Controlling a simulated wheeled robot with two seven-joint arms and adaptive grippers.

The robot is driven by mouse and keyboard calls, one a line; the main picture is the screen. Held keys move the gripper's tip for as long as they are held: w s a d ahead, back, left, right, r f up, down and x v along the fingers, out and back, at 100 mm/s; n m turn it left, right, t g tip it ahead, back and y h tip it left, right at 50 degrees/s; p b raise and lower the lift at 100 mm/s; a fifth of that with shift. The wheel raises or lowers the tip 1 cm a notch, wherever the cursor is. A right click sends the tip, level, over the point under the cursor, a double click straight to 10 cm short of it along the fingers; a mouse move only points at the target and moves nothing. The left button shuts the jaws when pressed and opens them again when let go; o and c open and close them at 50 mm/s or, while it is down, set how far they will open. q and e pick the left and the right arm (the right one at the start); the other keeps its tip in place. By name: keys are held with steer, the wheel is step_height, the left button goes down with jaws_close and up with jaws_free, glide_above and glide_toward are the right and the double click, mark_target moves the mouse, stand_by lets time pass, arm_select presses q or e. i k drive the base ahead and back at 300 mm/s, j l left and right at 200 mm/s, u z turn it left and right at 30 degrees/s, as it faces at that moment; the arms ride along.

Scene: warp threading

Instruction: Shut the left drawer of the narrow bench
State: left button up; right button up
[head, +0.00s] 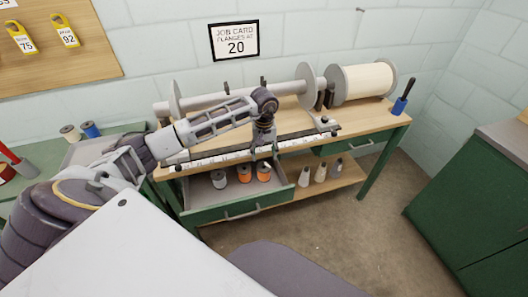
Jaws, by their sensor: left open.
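The narrow bench (372,117) has a wooden top and green legs. Its left drawer (205,213) is pulled out, with a bar handle (241,214) on its green front. Grey and orange spools (245,173) stand inside. My left gripper (264,152) is open and points down at the bench's front edge, above the back part of the drawer. It is behind the drawer front, and I cannot tell whether it touches anything. The right drawer (345,147) of the bench appears shut. My right gripper is not in view.
A grey roller with end flanges (307,84) and a large cream spool (364,82) lie on the bench. A ruler bar (235,153) runs along its front. Pale cones (321,173) stand on the lower shelf. A green cabinet (480,190) is at right. The floor ahead is clear.

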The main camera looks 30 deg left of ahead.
mark_target(204, 204)
steer(key=l+u, duration=0.1)
steer(key=u, duration=0.65)
steer(key=k+l+u, duration=0.1)
steer(key=u, duration=0.25)
steer(key=i+j+u, duration=0.2)
steer(key=k+l, duration=0.05)
